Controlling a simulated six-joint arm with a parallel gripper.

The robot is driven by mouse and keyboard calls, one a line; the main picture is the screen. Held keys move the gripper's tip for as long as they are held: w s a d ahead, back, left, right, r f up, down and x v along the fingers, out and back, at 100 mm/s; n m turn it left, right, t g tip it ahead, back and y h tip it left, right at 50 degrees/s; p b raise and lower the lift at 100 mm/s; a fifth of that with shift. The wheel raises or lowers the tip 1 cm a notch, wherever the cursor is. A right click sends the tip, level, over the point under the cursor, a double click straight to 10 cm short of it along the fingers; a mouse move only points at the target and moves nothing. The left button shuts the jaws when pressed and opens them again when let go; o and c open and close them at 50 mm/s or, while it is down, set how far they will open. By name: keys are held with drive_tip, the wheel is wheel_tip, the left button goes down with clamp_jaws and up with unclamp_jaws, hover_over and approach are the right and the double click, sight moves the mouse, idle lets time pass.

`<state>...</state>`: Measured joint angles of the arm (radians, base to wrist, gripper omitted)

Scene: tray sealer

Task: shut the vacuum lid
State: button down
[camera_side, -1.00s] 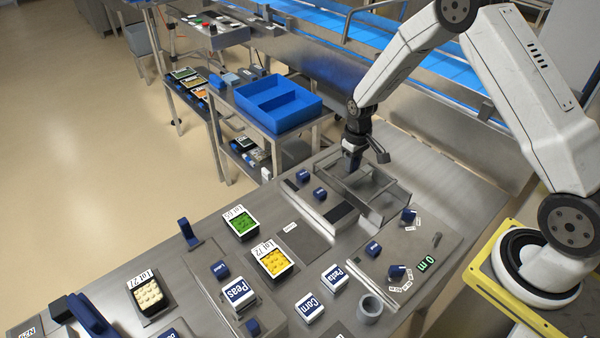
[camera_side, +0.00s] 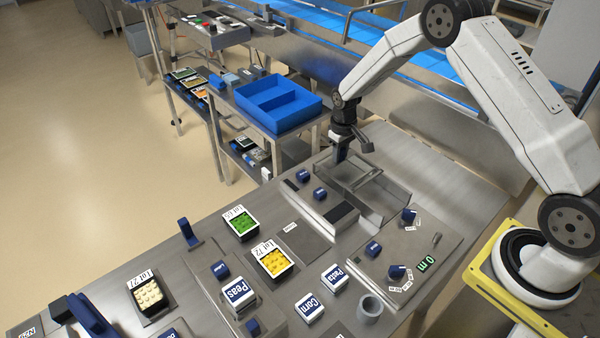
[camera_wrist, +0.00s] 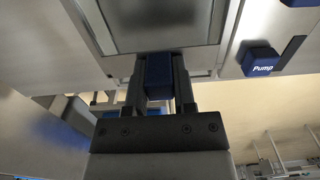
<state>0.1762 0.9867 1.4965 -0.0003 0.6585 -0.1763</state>
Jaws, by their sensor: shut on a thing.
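The vacuum lid (camera_side: 385,190) is a see-through, metal-framed cover on the sealer at the back of the steel bench. It stands tilted up in the side view, though its exact angle is hard to read. In the wrist view its framed pane (camera_wrist: 165,22) fills the top. My gripper (camera_side: 341,158) is at the lid's far left edge. In the wrist view my gripper (camera_wrist: 160,78) has its two fingers shut on the lid's blue handle (camera_wrist: 158,68). In the side view the fingers mostly hide the handle.
A blue Pump knob (camera_wrist: 260,60) sits beside the lid in the wrist view. Blue knobs (camera_side: 320,194) stand on the sealer's front. Labelled food trays (camera_side: 272,258) lie nearer on the bench. A blue divided bin (camera_side: 277,104) stands behind, left of my gripper.

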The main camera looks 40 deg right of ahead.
drive_tip(key=shift+w, duration=1.3)
drive_tip(key=shift+c, duration=2.4)
unclamp_jaws()
drive_tip(key=shift+r, duration=0.1)
wheel_tip(320, 180, up, 7)
drive_tip(key=shift+s, duration=0.1)
